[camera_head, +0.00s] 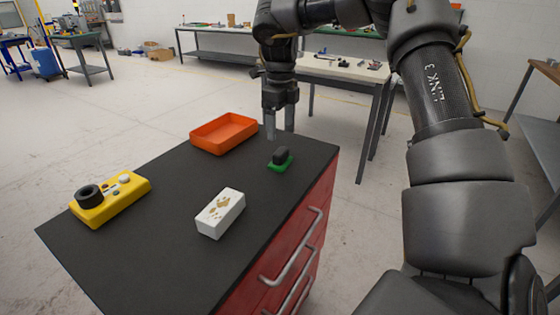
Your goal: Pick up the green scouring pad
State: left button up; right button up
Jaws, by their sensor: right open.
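A green scouring pad (283,167) lies on the dark top of the cabinet near its far right corner. A small dark block (281,155) sits on top of the pad. My right gripper (280,135) points down just above and behind the pad and block. Its fingers are apart with nothing visible between them, and it does not appear to touch the pad. My left gripper is not in view.
An orange tray (224,145) stands at the back of the cabinet top (165,240). A white block with brown spots (220,213) lies front centre. A yellow block (110,201) with a black ring and small pieces is at left. Red drawers with handles (292,245) face right.

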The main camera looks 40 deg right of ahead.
aim_at(281, 151)
notch_tip(281, 151, down, 4)
jog(key=shift+f, duration=0.55)
notch_tip(281, 151, down, 4)
jog(key=shift+s+f, duration=0.1)
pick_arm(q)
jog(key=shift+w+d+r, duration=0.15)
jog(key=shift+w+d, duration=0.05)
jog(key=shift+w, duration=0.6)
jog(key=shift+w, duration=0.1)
pick_arm(e)
jog(key=shift+a, duration=0.1)
jog(key=c, duration=0.7)
jog(key=shift+c, duration=0.3)
